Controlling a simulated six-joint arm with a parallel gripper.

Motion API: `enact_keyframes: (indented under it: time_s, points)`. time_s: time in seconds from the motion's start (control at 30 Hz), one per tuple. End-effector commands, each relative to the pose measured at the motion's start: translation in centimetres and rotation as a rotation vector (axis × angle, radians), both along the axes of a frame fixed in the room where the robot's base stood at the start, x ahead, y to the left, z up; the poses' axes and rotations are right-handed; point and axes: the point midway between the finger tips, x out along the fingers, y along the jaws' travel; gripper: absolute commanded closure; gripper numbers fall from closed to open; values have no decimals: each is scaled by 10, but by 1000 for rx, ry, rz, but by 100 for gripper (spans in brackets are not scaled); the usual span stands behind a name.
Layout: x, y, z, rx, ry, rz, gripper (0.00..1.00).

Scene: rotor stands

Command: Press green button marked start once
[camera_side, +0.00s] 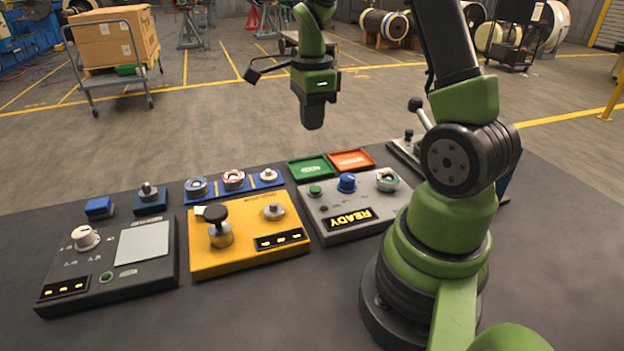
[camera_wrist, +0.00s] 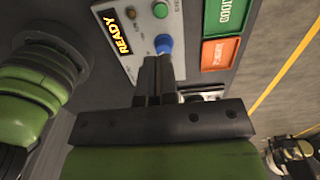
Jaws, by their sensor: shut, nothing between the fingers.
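A small round green button (camera_side: 315,190) sits on the grey control box (camera_side: 345,235) beside a blue knob (camera_side: 347,183). In the wrist view the green button (camera_wrist: 160,9) is at the top edge, with the blue knob (camera_wrist: 164,43) between it and my fingertips. A lit display (camera_wrist: 117,35) on the box reads READY. My gripper (camera_side: 313,126) points down above the table, beyond the box and well above it, touching nothing. Its fingers (camera_wrist: 158,60) are together and empty. A second round green button (camera_side: 106,277) is on the dark panel at left. I cannot read either button's label.
A yellow box (camera_side: 245,245) with a black plunger knob (camera_side: 217,228) stands left of the grey box. Green (camera_side: 311,168) and orange (camera_side: 351,160) trays lie behind it. A lever unit (camera_side: 408,146) is at right. The air around my gripper is clear.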

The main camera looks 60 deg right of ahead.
Motion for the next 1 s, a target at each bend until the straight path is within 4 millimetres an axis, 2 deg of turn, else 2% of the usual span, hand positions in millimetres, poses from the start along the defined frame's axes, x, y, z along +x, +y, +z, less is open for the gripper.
enact_keyframes:
  time_s: [0.23,0.37,0.47,0.8,1.0]
  points:
    - [0,0,0,0,0,2,100]
    - [0,0,-7,1,1,2,100]
    - [-1,1,-21,2,4,3,100]
    - [-1,1,-93,4,6,3,100]
    - [-1,1,-125,4,1,3,100]
